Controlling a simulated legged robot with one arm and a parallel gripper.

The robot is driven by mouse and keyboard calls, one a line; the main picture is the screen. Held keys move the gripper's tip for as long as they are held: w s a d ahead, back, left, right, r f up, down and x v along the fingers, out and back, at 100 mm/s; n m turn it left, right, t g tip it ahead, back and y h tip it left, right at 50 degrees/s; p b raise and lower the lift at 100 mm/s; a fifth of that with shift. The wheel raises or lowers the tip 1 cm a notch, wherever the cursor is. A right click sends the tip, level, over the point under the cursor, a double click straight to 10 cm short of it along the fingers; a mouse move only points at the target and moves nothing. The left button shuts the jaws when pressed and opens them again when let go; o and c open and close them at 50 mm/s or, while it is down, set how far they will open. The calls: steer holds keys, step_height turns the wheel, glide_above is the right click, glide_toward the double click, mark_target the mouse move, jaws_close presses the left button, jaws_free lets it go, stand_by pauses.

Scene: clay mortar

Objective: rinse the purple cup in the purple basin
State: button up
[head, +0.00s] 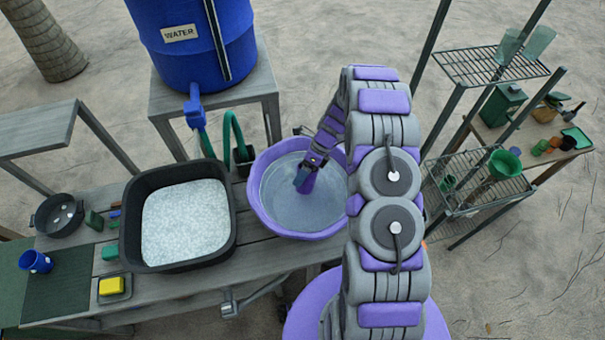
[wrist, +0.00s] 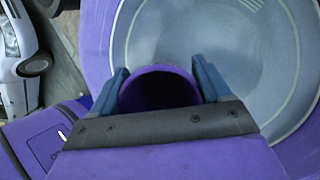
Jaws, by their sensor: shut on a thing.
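The purple basin (head: 256,212) stands on the wooden table, with clear grey-looking water or a grey inner floor inside it. My gripper (head: 303,178) reaches down into the basin. In the wrist view my gripper (wrist: 160,85) has its two blue fingers on either side of the purple cup (wrist: 162,72), shut on it. The cup's dark round opening faces the camera; its lower part is hidden by my gripper. The basin's purple rim (wrist: 98,40) also shows in the wrist view around the cup.
A black tub (head: 128,225) of white foamy contents stands left of the basin. A blue water barrel (head: 200,45) with a tap stands behind. A blue cup (head: 35,262), a yellow sponge (head: 111,286) and a dark pan (head: 58,215) are at far left. Wire shelves (head: 487,180) stand at right.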

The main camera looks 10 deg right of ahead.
step_height(320, 180, up, 8)
steer(key=p, duration=0.4)
stand_by(0.3)
steer(key=shift+r, duration=0.1)
stand_by(0.8)
